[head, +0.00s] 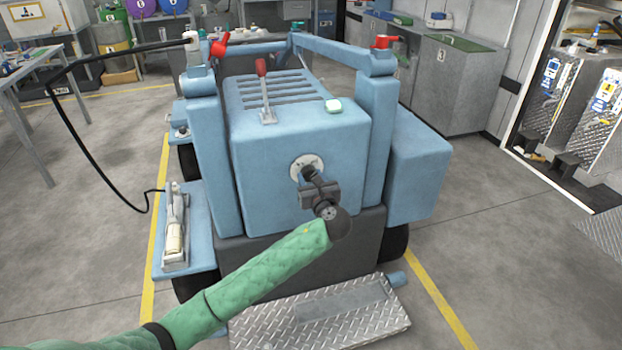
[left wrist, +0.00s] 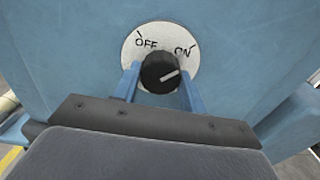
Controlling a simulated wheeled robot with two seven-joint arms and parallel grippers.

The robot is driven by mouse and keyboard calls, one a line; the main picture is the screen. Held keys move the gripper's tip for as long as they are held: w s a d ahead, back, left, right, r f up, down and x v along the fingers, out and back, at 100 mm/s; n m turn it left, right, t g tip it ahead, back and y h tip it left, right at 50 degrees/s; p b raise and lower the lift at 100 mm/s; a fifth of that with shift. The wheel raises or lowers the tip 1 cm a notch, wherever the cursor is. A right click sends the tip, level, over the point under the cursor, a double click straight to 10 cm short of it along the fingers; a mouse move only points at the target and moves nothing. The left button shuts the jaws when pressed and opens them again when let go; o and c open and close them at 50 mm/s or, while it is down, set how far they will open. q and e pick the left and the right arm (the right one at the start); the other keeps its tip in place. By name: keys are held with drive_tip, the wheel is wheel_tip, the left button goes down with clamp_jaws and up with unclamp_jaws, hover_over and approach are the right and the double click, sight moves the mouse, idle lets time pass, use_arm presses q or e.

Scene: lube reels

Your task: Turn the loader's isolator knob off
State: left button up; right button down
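The isolator knob (left wrist: 160,73) is black with a pale pointer line that points up and right, toward ON. It sits on a round white plate (left wrist: 190,50) marked OFF and ON. The plate (head: 300,162) is on the upper front of the blue loader (head: 270,195) in the head view. My left gripper (left wrist: 160,82) faces the knob, with one finger on each side of it. The fingers look very close to the knob's sides, but I cannot tell whether they touch. In the head view my left gripper (head: 308,174) hides most of the knob. My right gripper is not in view.
A red-handled lever (head: 263,90) stands on the loader's top. A diamond-plate step (head: 325,312) juts out low in front. A black hose (head: 88,160) hangs at the left. Grey cabinets (head: 450,85) stand behind.

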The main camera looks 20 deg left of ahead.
use_arm(q)
drive_tip(key=c, duration=0.3)
drive_tip(key=shift+c, duration=0.2)
drive_tip(key=n+b, duration=0.4)
drive_tip(key=n, duration=1.3)
drive_tip(key=shift+d, duration=0.1)
drive_tip(key=shift+n, duration=0.6)
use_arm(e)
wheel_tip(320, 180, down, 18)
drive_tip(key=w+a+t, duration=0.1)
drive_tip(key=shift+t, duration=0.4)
